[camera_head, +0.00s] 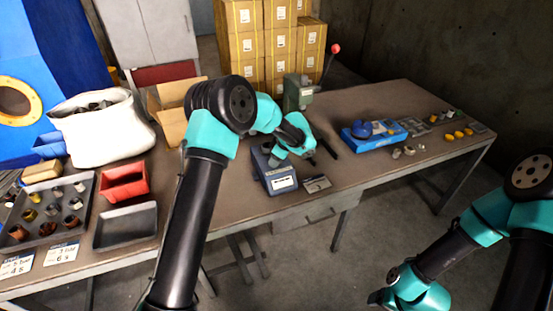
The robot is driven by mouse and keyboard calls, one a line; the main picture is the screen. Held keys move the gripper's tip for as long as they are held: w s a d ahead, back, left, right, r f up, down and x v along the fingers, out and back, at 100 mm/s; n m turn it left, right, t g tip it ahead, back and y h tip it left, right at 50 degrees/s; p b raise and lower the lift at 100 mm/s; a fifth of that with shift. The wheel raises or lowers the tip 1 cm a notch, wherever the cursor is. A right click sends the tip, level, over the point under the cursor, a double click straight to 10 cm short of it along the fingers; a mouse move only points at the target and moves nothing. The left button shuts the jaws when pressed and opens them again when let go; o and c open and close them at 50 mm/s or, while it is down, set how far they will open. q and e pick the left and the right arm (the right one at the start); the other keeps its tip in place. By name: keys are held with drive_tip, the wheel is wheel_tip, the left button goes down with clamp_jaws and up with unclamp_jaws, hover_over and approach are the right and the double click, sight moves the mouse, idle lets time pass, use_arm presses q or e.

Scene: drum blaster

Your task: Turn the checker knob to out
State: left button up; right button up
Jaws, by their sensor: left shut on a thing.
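The checker (281,185) is a small blue-grey box with a white label on its front. It stands on the bench near the front edge, in the middle of the view. My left gripper (276,160) comes down over the top of the checker and is shut on its knob. The knob is hidden behind the gripper and wrist, so its setting cannot be read. My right gripper (382,299) hangs low at the bottom right, away from the bench, and its fingers are too unclear to tell.
A green lever press (300,92) with a red-knobbed handle stands behind the checker. A small plate (317,184) lies to its right. On the left are a red bin (124,182), a grey tray (126,228) and a white sack (101,133). A blue box (374,136) lies farther right.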

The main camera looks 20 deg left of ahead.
idle(0.4)
use_arm(q)
drive_tip(key=o, duration=0.9)
drive_tip(key=w+v, duration=0.1)
drive_tip(key=v, duration=1.6)
drive_tip(key=shift+s+r, duration=0.25)
drive_tip(key=shift+s, duration=0.15)
drive_tip(key=shift+f, duration=0.15)
